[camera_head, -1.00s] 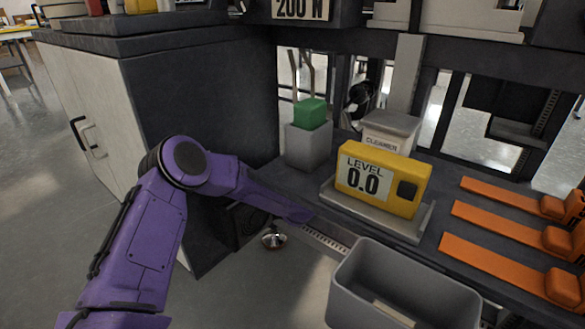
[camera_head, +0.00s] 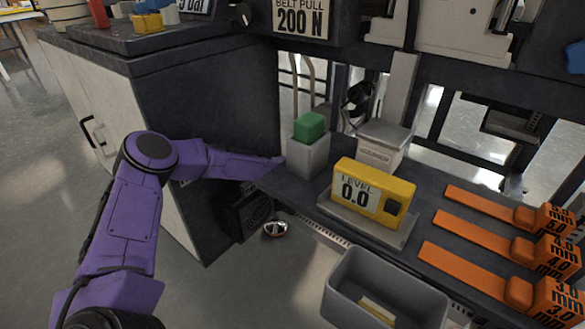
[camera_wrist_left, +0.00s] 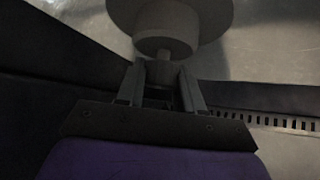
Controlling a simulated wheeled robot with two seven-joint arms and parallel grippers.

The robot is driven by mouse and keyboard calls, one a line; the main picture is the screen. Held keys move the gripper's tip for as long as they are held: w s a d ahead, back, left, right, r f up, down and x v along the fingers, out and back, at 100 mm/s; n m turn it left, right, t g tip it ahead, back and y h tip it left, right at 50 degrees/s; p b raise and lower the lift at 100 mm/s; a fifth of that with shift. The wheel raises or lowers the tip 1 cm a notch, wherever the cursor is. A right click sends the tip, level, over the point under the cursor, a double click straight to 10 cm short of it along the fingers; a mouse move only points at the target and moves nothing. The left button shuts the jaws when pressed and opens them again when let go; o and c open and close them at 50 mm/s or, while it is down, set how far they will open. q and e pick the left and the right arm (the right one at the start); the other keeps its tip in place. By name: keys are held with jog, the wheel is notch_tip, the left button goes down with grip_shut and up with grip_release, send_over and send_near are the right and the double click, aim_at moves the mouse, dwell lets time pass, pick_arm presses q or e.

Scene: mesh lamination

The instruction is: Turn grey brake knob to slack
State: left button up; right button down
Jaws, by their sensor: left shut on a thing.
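In the left wrist view a grey round knob (camera_wrist_left: 165,32) shows as a short cylinder in front of a wider grey disc (camera_wrist_left: 205,12). My left gripper (camera_wrist_left: 163,72) is shut on the narrow end of the knob, with one finger on each side. In the head view my purple left forearm reaches to the dark bench edge beside the grey holder. The left gripper and the knob are hidden there. I cannot read any marking on the knob. My right gripper is in neither view.
A yellow level meter (camera_head: 372,190) reading 0.0 stands on the bench near a grey holder with a green block (camera_head: 309,127). A grey bin (camera_head: 340,295) is at the front. Orange gauges (camera_head: 470,235) lie right. A dark cabinet (camera_head: 210,110) stands behind my arm.

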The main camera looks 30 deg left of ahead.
pick_arm(q)
jog(key=shift+s+a+f+n+h, duration=0.15)
jog(key=shift+a+n+h, duration=0.15)
jog(key=shift+a, duration=0.05)
dwell(0.4)
jog(key=o, duration=1)
jog(key=shift+f, duration=0.1)
jog(key=shift+o, duration=0.2)
jog(key=shift+d+p, duration=0.25)
jog(key=shift+p, duration=0.05)
